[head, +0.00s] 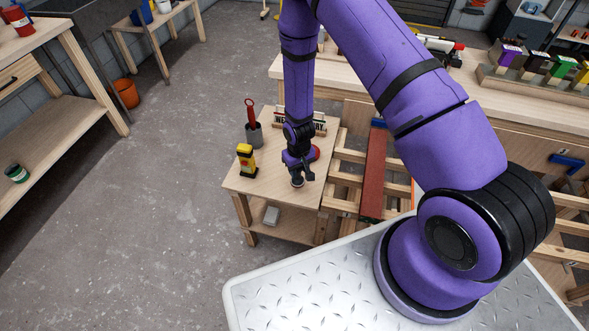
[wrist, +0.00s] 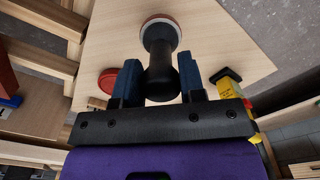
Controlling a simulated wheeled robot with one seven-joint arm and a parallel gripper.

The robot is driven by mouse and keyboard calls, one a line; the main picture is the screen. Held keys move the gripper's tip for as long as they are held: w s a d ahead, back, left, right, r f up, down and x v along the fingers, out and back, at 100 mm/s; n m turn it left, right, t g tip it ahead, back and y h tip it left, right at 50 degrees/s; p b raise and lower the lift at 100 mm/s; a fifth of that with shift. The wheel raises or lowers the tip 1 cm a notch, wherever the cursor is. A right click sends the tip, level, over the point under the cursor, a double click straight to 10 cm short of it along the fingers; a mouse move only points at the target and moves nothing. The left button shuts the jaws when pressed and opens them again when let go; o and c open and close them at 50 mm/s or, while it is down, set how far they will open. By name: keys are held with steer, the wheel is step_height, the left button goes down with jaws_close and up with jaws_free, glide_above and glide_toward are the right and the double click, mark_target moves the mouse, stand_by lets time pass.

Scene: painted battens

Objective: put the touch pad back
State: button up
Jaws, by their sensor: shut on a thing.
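The touch pad appears to be the round, pale-faced pad with a reddish rim and a black handle; it shows in the wrist view (wrist: 160,30). My gripper (wrist: 158,82) is shut on its black handle, with a blue finger on either side. In the head view my gripper (head: 298,167) is low over the small wooden table (head: 262,184), with the pad (head: 297,183) under it near the table's front. I cannot tell whether the pad touches the tabletop. A red round thing (head: 315,152) lies behind my gripper, partly hidden; it also shows in the wrist view (wrist: 107,80).
A yellow and black tool (head: 246,160) and a grey cup (head: 254,135) with a red-handled tool stand left of my gripper. A lettered sign (head: 315,123) stands behind, partly covered. A red batten (head: 374,175) lies on wooden supports to the right. The table's front left is clear.

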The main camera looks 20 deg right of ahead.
steer(key=shift+w+f, duration=0.1)
steer(key=shift+w, duration=1.35)
steer(key=shift+w+f, duration=0.1)
steer(key=shift+f, duration=1.7)
steer(key=shift+f, duration=0.1)
steer(key=o, duration=0.8)
